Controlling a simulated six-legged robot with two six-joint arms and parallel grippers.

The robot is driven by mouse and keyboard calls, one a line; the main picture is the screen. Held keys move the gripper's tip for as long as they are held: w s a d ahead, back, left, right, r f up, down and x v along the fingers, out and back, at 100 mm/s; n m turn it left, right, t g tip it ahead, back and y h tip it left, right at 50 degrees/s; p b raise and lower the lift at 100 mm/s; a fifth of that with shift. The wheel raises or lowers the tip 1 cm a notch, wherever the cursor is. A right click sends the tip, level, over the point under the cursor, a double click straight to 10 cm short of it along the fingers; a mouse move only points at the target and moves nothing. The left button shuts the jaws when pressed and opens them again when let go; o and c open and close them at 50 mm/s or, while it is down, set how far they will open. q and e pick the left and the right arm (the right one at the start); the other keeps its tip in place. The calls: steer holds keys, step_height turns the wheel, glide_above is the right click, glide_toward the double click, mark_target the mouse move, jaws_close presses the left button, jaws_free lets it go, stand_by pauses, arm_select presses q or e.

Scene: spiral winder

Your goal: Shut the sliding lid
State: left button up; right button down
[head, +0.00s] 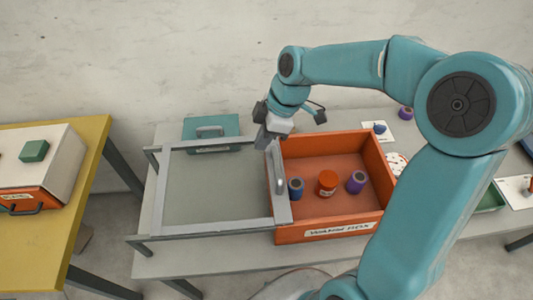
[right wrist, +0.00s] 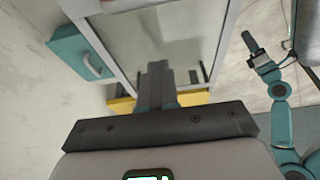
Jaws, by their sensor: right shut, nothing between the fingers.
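The sliding lid (head: 215,187) is a pale framed panel lying on rails to the left of the orange box (head: 330,231). Its right edge, with a light upright handle (head: 279,172), reaches just over the box's left side. Most of the box is open and holds a blue, an orange and a purple cylinder. My right gripper (head: 264,143) points down at the lid's back right corner, near the handle; contact cannot be told. Its shut, empty fingers (right wrist: 157,85) show in the right wrist view with the panel (right wrist: 165,35) beyond. My left gripper (right wrist: 258,55) appears there only small.
A teal box (head: 236,127) with a handle stands behind the lid. A yellow table (head: 45,240) at the left bears a white and orange drawer unit with a green block. A wall runs behind.

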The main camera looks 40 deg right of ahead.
mark_target(275, 158)
steer(key=x, duration=0.4)
steer(key=p+x, duration=0.1)
steer(key=x, duration=0.2)
steer(key=shift+s+f, duration=0.15)
steer(key=shift+s, duration=0.2)
steer(key=s+d, duration=0.1)
steer(key=s+d+p, duration=0.1)
steer(key=d, duration=0.1)
steer(key=shift+s+d+f, duration=0.1)
steer(key=shift+s+d, duration=0.05)
steer(key=shift+d, duration=0.15)
steer(key=shift+w+a+f, duration=0.15)
steer(key=shift+w, duration=0.25)
steer(key=shift+s+d, duration=0.2)
steer(key=shift+s, duration=0.15)
steer(key=shift+s+d, duration=0.1)
steer(key=shift+d, duration=0.1)
arm_select(q)
steer(key=f+b, duration=0.1)
steer(key=b, duration=0.1)
steer(key=f+b, duration=0.3)
steer(key=b, duration=0.2)
steer(key=shift+s+f, duration=0.3)
steer(key=shift+f, duration=0.1)
arm_select(e)
steer(key=s+d, duration=0.8)
steer(key=d, duration=0.5)
steer(key=s+d, duration=0.8)
steer(key=d, duration=0.5)
steer(key=shift+d, duration=0.35)
